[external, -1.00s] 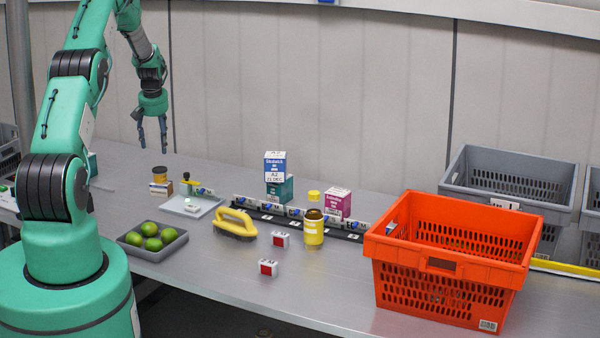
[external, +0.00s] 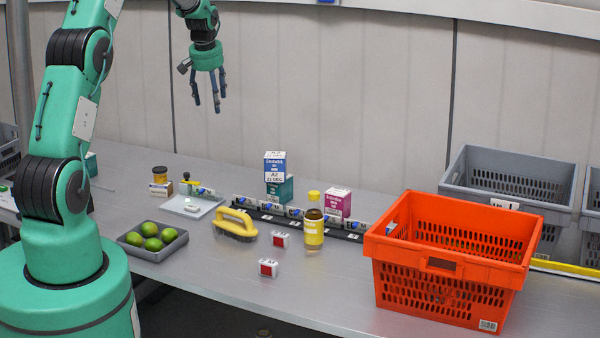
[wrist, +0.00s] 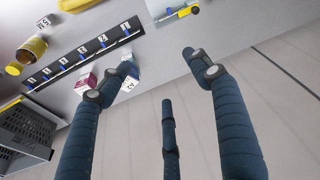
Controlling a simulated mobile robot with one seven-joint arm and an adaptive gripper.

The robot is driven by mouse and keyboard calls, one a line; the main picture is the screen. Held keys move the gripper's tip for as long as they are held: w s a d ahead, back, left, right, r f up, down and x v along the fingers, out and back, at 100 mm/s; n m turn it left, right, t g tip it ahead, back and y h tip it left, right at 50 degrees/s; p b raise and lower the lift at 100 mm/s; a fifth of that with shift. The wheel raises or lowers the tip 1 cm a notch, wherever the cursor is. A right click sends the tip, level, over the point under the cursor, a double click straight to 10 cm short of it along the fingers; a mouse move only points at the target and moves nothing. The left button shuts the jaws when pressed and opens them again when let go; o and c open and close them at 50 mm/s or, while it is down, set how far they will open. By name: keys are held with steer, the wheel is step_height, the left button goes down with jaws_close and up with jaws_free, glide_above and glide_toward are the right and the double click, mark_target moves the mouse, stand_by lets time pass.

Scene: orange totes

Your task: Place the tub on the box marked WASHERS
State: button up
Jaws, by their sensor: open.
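My gripper (external: 207,106) is open and empty, held high above the back of the table, left of the stacked boxes. No label reading WASHERS is legible. A blue-and-white box (external: 275,164) sits on a teal box (external: 279,189). A magenta-and-white box (external: 338,202) stands to their right and shows in the wrist view (wrist: 86,80). A small dark tub with an orange-yellow top (external: 160,173) appears on a small pale box (external: 161,188) at the left; I cannot tell if it is the named tub. One finger hides part of the blue-and-white box in the wrist view.
A yellow bottle (external: 313,232), a yellow-handled brush (external: 235,223) and small red-and-white boxes stand mid-table. A grey tray of limes (external: 130,248) is front left. An orange tote (external: 450,265) and grey crates (external: 460,185) fill the right. A black labelled rail (external: 350,236) crosses behind.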

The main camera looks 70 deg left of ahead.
steer(key=w+d+r+m, duration=0.1)
steer(key=w+d+r, duration=0.1)
steer(key=d+r, duration=0.35)
steer(key=w+d+r+m+t, duration=0.1)
steer(key=w+d+r, duration=0.15)
steer(key=d, duration=0.65)
steer(key=w+d+r+m, duration=0.1)
steer(key=w+d+r, duration=0.1)
steer(key=d+r, duration=0.4)
steer(key=s+d+r+m+t, duration=0.1)
steer(key=d+r+m, duration=0.15)
steer(key=d, duration=0.85)
steer(key=s+d+r+m, duration=0.1)
steer(key=d+r, duration=0.2)
steer(key=d, duration=0.7)
steer(key=s+d+r+m+t+h, duration=0.1)
steer(key=s+d, duration=0.3)
steer(key=d, duration=0.4)
steer(key=s+d+r+m+h, duration=0.15)
steer(key=s+d, duration=0.25)
steer(key=d, duration=0.4)
steer(key=s+d+f+m+t, duration=0.1)
steer(key=s+d+m, duration=0.3)
steer(key=s+d, duration=0.9)
steer(key=shift+s+f+h, duration=0.3)
steer(key=shift+f+h, duration=0.05)
steer(key=shift+f, duration=0.5)
steer(key=shift+f, duration=0.15)
